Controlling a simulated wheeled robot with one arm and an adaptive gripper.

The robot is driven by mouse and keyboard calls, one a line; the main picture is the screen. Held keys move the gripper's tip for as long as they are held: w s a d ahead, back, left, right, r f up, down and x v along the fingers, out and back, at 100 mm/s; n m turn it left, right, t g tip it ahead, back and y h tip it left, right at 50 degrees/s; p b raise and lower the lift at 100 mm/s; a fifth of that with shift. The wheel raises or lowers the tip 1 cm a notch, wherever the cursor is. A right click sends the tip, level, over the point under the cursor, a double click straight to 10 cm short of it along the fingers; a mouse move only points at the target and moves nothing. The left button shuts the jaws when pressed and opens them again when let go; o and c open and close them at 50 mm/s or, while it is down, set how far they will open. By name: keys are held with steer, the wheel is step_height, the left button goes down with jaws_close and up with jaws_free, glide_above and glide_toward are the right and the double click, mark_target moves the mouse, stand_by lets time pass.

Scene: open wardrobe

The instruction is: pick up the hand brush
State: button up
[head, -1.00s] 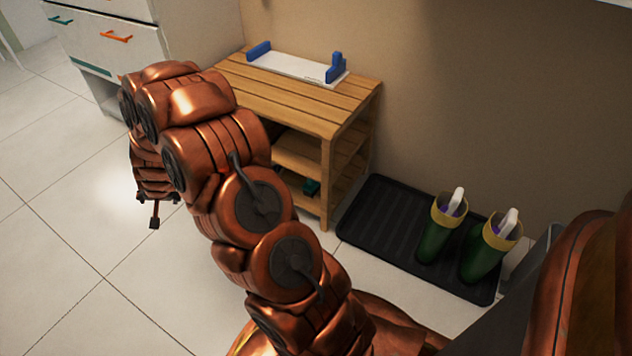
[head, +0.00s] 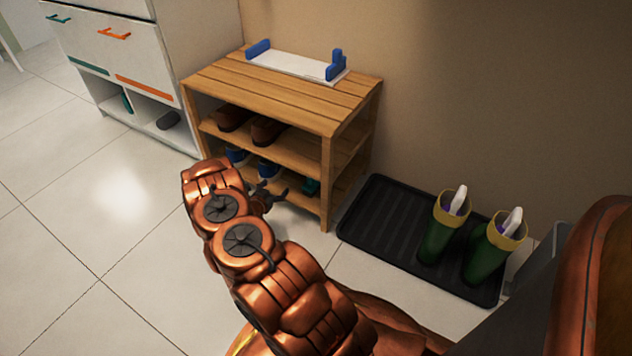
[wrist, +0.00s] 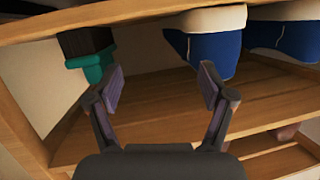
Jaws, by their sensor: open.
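The hand brush, teal with a dark part, lies on the lower shelf of the wooden rack, small and partly hidden behind the rack's front post in the head view (head: 311,187). The wrist view seems upside down; there the brush (wrist: 92,62) is at the upper left, its dark part against the shelf board and its teal part away from it. My gripper (wrist: 162,85) is open and empty. Its left finger in that view is close beside the teal part, and the brush is outside the gap. In the head view my gripper (head: 272,193) is at the rack's open front.
Blue shoes with white soles (wrist: 212,45) sit on the same shelf beside the brush. Brown shoes (head: 267,130) are on the shelf above. The rack's top (head: 295,97) carries a white-and-blue holder. A black tray (head: 385,225) with green boots stands right of the rack.

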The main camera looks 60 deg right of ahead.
mark_target(310, 185)
steer(key=s+d+h, duration=0.1)
steer(key=s, duration=0.2)
steer(key=s+d+g+h, duration=0.1)
steer(key=s+d, duration=0.1)
steer(key=s, duration=0.1)
steer(key=s+d+g+h, duration=0.1)
steer(key=s+d, duration=0.1)
steer(key=s, duration=0.1)
steer(key=shift+s+d+f+m+h+b, duration=0.1)
steer(key=shift+s+f+m+h+b, duration=0.2)
steer(key=shift+s+m+h, duration=0.1)
steer(key=shift+d+b, duration=0.45)
steer(key=shift+d, duration=0.65)
steer(key=d+b, duration=0.2)
steer(key=d, duration=0.2)
steer(key=shift+w+d+f+b, duration=0.2)
steer(key=shift+w+f+b, duration=0.1)
steer(key=shift+f+b, duration=0.1)
steer(key=shift+d+r, duration=0.15)
steer(key=shift+d, duration=0.3)
steer(key=c, duration=1.3)
steer(key=shift+r, duration=0.1)
